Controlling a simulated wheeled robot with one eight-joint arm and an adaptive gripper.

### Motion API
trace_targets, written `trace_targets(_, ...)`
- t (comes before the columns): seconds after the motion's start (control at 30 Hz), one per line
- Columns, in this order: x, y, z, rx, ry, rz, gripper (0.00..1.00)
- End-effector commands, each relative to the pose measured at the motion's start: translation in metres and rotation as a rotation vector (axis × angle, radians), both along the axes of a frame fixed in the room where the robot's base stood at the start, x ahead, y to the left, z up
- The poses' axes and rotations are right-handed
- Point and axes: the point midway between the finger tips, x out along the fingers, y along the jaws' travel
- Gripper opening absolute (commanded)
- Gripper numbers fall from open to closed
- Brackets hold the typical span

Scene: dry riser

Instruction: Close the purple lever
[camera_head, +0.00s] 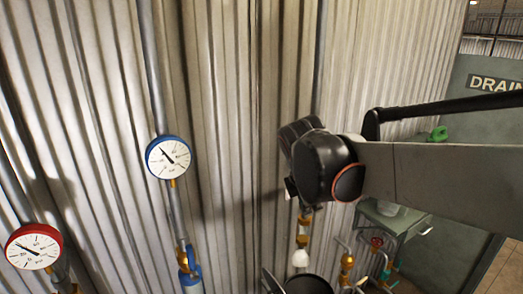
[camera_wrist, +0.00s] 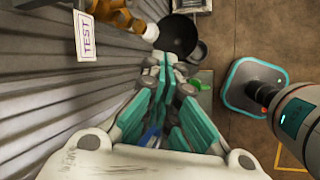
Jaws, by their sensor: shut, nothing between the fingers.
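I cannot make out a purple lever in either view. In the wrist view my gripper (camera_wrist: 165,62) is shut and empty, its teal fingers together and pointing toward a dark round bucket-like thing (camera_wrist: 178,36) below. Brass pipe fittings (camera_wrist: 112,18) with a white cap (camera_wrist: 151,33) are just up and left of the fingertips, with a white TEST tag (camera_wrist: 87,35) beside them. In the head view my arm crosses from the right and hides the gripper. Brass fittings (camera_head: 303,228) with a white cap (camera_head: 300,258) show below the arm's dark joint.
A corrugated metal wall (camera_head: 230,100) stands close beside the arm. A blue gauge (camera_head: 168,157) and a red gauge (camera_head: 34,246) are on pipes at left. More brass valves (camera_head: 347,262) stand low at right. A DRAIN sign (camera_head: 494,83) is at the far right.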

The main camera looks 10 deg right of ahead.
Motion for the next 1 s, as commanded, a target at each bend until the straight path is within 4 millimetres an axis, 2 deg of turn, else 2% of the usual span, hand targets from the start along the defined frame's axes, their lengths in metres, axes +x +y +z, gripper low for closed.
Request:
trace_targets(0.03,0.014,-0.001,0.024,-0.044,0.033,0.064,0.00)
trace_targets(0.13,0.032,-0.003,0.044,-0.128,0.103,0.194,0.00)
trace_targets(0.3,0.054,-0.005,0.062,-0.222,0.190,0.347,0.00)
trace_targets(0.43,0.060,-0.006,0.065,-0.253,0.221,0.397,0.00)
trace_targets(0.67,0.067,-0.014,0.046,-0.257,0.226,0.403,0.00)
trace_targets(1.0,0.085,-0.039,-0.012,-0.257,0.225,0.403,0.00)
